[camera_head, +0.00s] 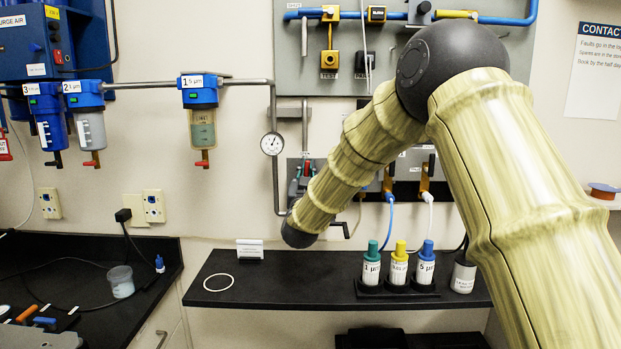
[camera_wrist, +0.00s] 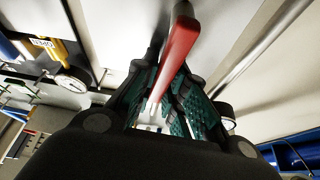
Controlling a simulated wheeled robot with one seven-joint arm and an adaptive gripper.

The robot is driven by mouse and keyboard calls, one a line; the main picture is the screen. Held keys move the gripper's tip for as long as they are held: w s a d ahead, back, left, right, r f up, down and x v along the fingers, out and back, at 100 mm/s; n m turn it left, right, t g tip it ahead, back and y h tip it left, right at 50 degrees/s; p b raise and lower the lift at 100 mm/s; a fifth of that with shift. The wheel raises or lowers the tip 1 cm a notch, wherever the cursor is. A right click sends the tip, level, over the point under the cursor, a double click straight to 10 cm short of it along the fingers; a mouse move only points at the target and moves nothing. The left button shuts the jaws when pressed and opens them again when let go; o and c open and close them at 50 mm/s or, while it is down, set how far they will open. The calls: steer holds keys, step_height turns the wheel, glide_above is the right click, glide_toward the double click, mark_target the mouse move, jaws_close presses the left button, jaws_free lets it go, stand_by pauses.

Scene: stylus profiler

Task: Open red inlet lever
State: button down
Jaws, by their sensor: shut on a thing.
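The red inlet lever (camera_wrist: 179,48) runs down between the two teal-padded fingers of my gripper (camera_wrist: 168,82) in the wrist view. The fingers are shut on it, one pad on each side. The lever's upper end is broad and near the camera's top edge; its lower end narrows between the pads. In the head view, my arm hides most of my gripper (camera_head: 302,170), and only bits of the fingers show by the wall panel.
A round gauge (camera_head: 272,143) on a grey pipe is left of my gripper. Filters hang further left, including the one marked 1 (camera_head: 202,128). Below, a black shelf (camera_head: 310,282) holds labelled bottles (camera_head: 399,266) and a white ring (camera_head: 219,282).

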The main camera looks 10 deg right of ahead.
steer(key=shift+a+f+n+y, duration=0.2)
steer(key=shift+n+y, duration=0.1)
steer(key=shift+n, duration=0.2)
steer(key=shift+a+f+n+y, duration=0.15)
steer(key=shift+n+y, duration=0.15)
steer(key=shift+n, duration=0.2)
steer(key=c, duration=1.4)
jaws_free()
steer(key=shift+w+r, duration=0.1)
steer(key=shift+c, duration=0.2)
steer(key=shift+r, duration=0.1)
steer(key=shift+s, duration=0.2)
steer(key=s+a+f, duration=0.1)
steer(key=s+a, duration=0.2)
steer(key=s, duration=1.1)
steer(key=shift+f, duration=0.15)
steer(key=shift+s, duration=0.1)
